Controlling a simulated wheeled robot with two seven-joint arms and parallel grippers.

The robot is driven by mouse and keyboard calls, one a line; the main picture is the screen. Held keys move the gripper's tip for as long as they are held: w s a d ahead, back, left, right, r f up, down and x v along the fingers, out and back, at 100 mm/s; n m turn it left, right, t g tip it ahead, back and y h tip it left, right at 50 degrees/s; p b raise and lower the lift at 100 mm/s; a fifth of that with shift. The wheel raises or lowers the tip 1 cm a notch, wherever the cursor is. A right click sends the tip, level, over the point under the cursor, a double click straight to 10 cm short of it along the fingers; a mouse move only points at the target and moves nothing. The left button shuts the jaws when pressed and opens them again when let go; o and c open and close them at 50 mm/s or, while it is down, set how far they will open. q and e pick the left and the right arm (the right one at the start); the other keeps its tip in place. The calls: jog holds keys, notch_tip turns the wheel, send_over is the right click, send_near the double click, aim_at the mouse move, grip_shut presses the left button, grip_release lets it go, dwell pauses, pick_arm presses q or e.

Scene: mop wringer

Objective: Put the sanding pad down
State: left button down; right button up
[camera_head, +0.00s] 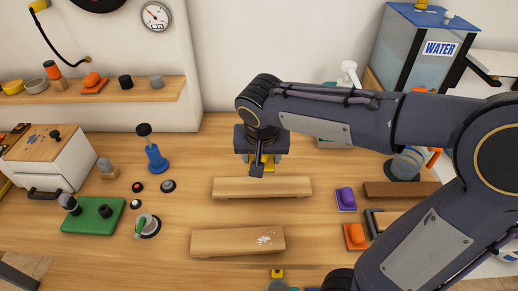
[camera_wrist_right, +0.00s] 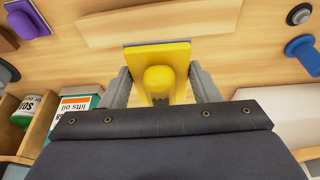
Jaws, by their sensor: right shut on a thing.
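My right gripper (camera_head: 256,165) reaches in from the right and hangs over the wooden bench, just behind the rear pale board (camera_head: 262,188). It is shut on a yellow sanding pad (camera_wrist_right: 158,82), with one finger on each side of it. In the head view only a little yellow of the pad (camera_head: 266,159) shows; the gripper hides the rest. In the wrist view the pad's flat plate lies beside the board (camera_wrist_right: 150,20). I cannot tell whether the plate touches the bench. My left gripper is not in view.
A front pale board (camera_head: 238,242) has a white patch. A purple pad (camera_head: 346,198) and an orange pad (camera_head: 355,236) sit to the right. A blue-based tool (camera_head: 156,158), small knobs and a green plate (camera_head: 93,215) stand left.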

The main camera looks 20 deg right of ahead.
jog(key=w+d+f+p, duration=0.1)
jog(key=w+f, duration=0.2)
jog(key=w, duration=0.1)
jog(key=w+d+f, duration=0.2)
jog(key=w+f, duration=0.1)
jog(key=w, duration=0.1)
jog(key=w+d+f+p, duration=0.1)
jog(key=w+d+f, duration=0.1)
jog(key=w+f, duration=0.1)
jog(key=shift+w+f+p, duration=0.1)
jog(key=shift+w+p, duration=0.25)
jog(key=shift+w, duration=0.45)
jog(key=shift+w+d+f, duration=0.1)
jog(key=shift+w+f, duration=0.05)
jog(key=shift+f, duration=0.2)
jog(key=shift+w+f, duration=0.1)
jog(key=shift+f, duration=1.45)
